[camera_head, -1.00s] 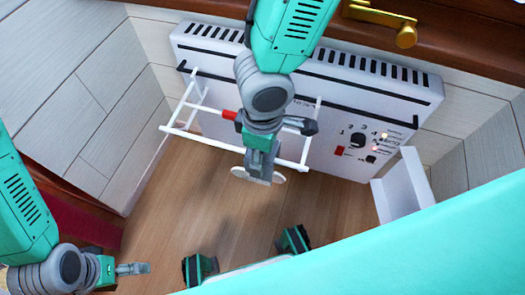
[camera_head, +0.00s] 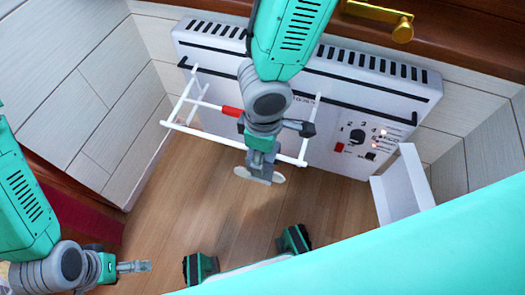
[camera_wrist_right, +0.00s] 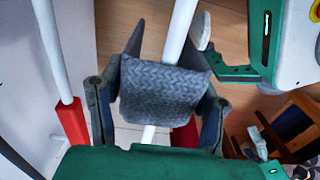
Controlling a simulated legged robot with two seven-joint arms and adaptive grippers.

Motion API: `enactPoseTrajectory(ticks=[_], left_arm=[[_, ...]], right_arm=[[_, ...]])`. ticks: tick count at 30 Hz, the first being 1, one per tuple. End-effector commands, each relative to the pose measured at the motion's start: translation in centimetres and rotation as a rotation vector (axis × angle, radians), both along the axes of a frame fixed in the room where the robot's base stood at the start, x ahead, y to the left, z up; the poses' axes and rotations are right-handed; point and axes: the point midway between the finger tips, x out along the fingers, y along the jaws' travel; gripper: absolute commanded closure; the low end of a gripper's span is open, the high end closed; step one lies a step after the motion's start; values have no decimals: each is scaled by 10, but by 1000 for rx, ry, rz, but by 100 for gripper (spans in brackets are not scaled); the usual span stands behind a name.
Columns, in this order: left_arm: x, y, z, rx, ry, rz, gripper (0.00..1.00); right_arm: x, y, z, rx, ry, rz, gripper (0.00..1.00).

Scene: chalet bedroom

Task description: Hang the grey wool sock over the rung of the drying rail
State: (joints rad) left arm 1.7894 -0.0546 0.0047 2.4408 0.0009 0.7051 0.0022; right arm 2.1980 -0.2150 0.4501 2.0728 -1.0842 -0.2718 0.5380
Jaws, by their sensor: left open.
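The white drying rail (camera_head: 205,135) stands out from the front of the heater. My right gripper (camera_head: 262,165) points down at its front bar. In the right wrist view, the grey knitted sock (camera_wrist_right: 165,92) lies across the white rung (camera_wrist_right: 183,25), which shows above and below it. The fingers of my right gripper (camera_wrist_right: 160,105) stand on either side of the sock and rung; whether they grip the cloth is unclear. The sock's hanging ends are largely hidden. My left gripper (camera_head: 133,267) is open and empty at the lower left, away from the rail.
The white heater (camera_head: 335,85) has black slots, a knob and lit indicators. A red sleeve (camera_head: 232,112) sits on a side bar of the rail. A white angled panel (camera_head: 405,180) stands at the right. The wooden floor (camera_head: 190,200) below the rail is mostly clear.

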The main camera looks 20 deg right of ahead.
Motion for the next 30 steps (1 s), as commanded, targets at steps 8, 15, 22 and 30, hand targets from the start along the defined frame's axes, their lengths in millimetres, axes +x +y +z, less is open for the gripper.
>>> enactPoseTrajectory(ticks=[8,15,22,30], left_arm=[[0,0,0,0,0,0,0],[-1,0,1,0,-2,0,0],[-1,0,1,1,-3,0,0],[-1,0,1,0,-2,0,0]], right_arm=[[0,1,0,-1,-1,0,22],[1,1,14,1,-3,-2,22],[2,1,61,4,-4,-3,22],[2,1,107,0,-1,-2,22]])
